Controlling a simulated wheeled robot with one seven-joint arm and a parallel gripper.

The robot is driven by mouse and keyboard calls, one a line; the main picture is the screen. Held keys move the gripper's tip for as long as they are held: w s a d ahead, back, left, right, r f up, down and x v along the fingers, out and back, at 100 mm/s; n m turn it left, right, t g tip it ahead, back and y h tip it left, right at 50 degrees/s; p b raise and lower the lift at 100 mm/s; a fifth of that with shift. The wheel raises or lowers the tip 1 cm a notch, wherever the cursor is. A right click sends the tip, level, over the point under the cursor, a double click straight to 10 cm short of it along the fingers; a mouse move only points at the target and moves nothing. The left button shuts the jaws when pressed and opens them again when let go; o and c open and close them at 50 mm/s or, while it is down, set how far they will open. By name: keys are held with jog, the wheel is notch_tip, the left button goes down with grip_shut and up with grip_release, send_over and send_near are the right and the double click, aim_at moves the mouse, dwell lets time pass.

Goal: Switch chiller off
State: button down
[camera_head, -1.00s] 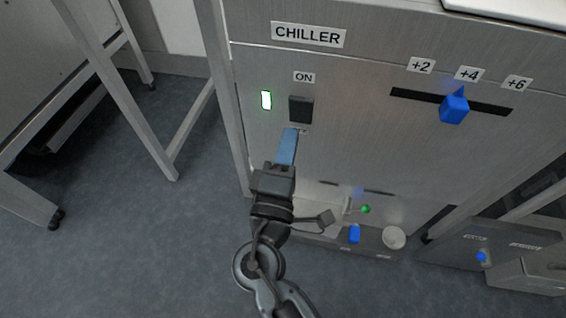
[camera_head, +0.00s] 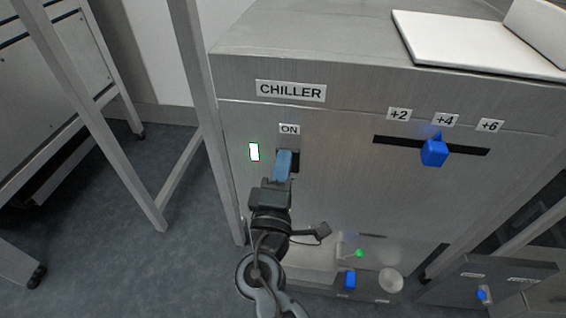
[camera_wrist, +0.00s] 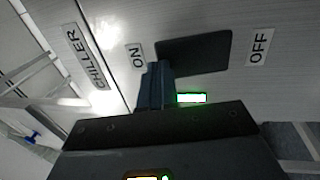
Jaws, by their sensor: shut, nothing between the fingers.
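The chiller (camera_head: 340,200) is a brushed-metal cabinet with a CHILLER label (camera_head: 291,91). Its dark rocker switch (camera_head: 295,162) sits below the ON label (camera_head: 289,129); the switch also shows in the wrist view (camera_wrist: 200,52), between the ON label and the OFF label (camera_wrist: 259,47). The indicator light (camera_head: 254,152) left of the switch is lit green-white. My gripper (camera_head: 283,160) is shut and empty, with its blue fingertips in front of the switch and hiding part of it. In the wrist view the fingertips (camera_wrist: 155,80) are at the ON end. I cannot tell whether they touch it.
A blue slider knob (camera_head: 434,152) sits in a slot near the +4 mark at the right. A white board (camera_head: 470,45) lies on top of the cabinet. A metal frame leg (camera_head: 200,110) stands close on the left. Lower down is a small blue knob (camera_head: 350,280).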

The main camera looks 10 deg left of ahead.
jog(key=r+g+p, duration=0.1)
jog(key=p, duration=0.2)
jog(key=shift+w+r, duration=0.2)
jog(key=g+p, duration=0.1)
jog(key=p, duration=0.2)
jog(key=g+p, duration=0.1)
jog(key=p, duration=0.3)
jog(key=shift+w+r, duration=0.35)
jog(key=shift+w, duration=0.05)
jog(key=shift+f+b, duration=0.3)
jog(key=shift+f, duration=0.1)
